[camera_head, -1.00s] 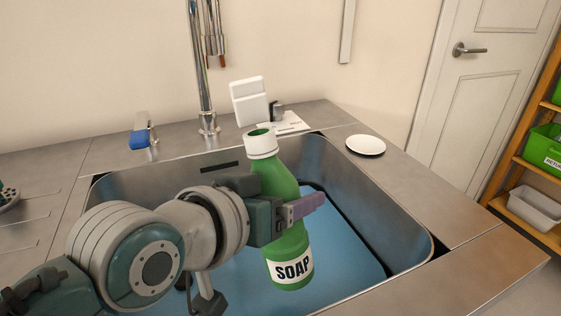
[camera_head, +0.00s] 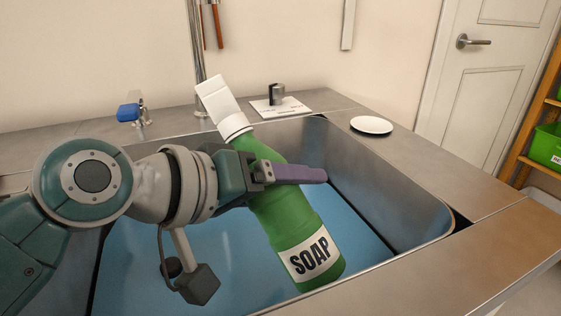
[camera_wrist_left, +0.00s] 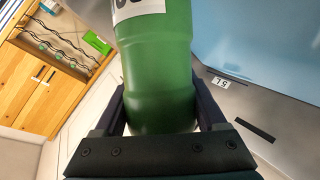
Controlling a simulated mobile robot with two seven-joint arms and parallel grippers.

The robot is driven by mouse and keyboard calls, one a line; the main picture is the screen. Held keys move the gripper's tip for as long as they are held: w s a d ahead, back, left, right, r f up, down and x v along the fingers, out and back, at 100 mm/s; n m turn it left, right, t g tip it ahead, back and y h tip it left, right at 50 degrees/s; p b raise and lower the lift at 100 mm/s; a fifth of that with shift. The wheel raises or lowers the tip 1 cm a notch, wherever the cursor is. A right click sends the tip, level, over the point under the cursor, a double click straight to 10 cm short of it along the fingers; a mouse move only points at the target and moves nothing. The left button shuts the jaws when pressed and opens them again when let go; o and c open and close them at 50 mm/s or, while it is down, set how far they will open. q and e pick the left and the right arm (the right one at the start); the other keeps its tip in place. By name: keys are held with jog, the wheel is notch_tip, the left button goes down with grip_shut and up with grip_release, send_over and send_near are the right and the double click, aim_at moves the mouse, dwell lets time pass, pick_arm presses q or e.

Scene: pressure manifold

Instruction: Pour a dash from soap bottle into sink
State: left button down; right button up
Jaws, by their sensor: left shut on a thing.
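The green soap bottle (camera_head: 285,215) has a white collar and a SOAP label near its base. It is tilted, with its top leaning to the left and its base to the lower right. A white lid-like piece (camera_head: 218,97) stands at its top and leans the same way; the mouth is not visible. My left gripper (camera_head: 298,174) is shut around the bottle's middle and holds it over the sink (camera_head: 400,190). The bottle also fills the middle of the left wrist view (camera_wrist_left: 158,85), between the two fingers. No liquid shows. My right gripper is out of view.
A chrome tap (camera_head: 199,55) rises behind the sink, near the bottle's top. A blue-ended handle (camera_head: 128,112) is to its left. A white dish (camera_head: 371,125) lies on the right counter. A small metal object (camera_head: 277,95) stands on a white sheet behind the sink.

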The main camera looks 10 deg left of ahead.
pick_arm(q)
jog(key=shift+d+r, duration=0.1)
jog(key=shift+r, duration=0.25)
jog(key=shift+n+h, duration=0.5)
jog(key=shift+n, duration=0.2)
jog(key=shift+s+d+r+p, duration=0.1)
jog(key=shift+d+r+p, duration=0.05)
jog(key=shift+r+p, duration=1.05)
jog(key=shift+s+d+r+p, duration=0.15)
jog(key=shift+r+p, duration=0.75)
jog(key=shift+r, duration=0.5)
jog(key=shift+s+d+r+n+g+h, duration=0.15)
jog(key=shift+d+r+n+g+h, duration=0.2)
jog(key=shift+r+n, duration=0.25)
dwell(0.8)
jog(key=shift+s+d+f+n+h+b, duration=0.15)
jog(key=shift+f+n+h+b, duration=0.6)
jog(key=shift+b, duration=0.65)
dwell(1.1)
dwell(0.4)
